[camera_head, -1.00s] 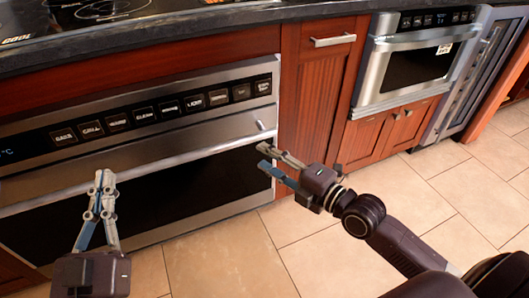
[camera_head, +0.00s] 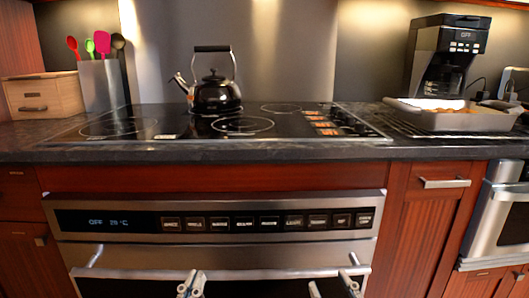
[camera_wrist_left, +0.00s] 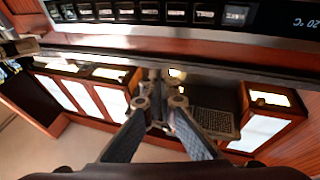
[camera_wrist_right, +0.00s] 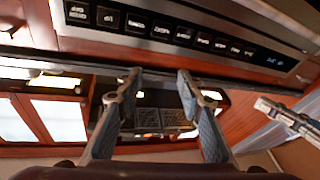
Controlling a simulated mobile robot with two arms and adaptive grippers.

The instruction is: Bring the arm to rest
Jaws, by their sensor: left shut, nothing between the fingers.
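My left gripper (camera_head: 190,284) shows at the bottom edge of the head view, in front of the oven (camera_head: 215,250). Its fingers are together and empty, as the left wrist view (camera_wrist_left: 160,88) also shows. My right gripper (camera_head: 335,288) is further right at the same edge, partly cut off. In the right wrist view its fingers (camera_wrist_right: 157,76) are apart with nothing between them. Both grippers are close to the dark, reflective oven door. My left gripper also shows at the right of the right wrist view (camera_wrist_right: 280,112). Most of both arms is outside the head view.
The dark countertop (camera_head: 280,151) edge runs above the oven. A black kettle (camera_head: 214,95) stands on the cooktop (camera_head: 150,122). A coffee maker (camera_head: 446,55) and a tray (camera_head: 450,120) are at right. A steel microwave drawer (camera_head: 505,225) is at the right edge.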

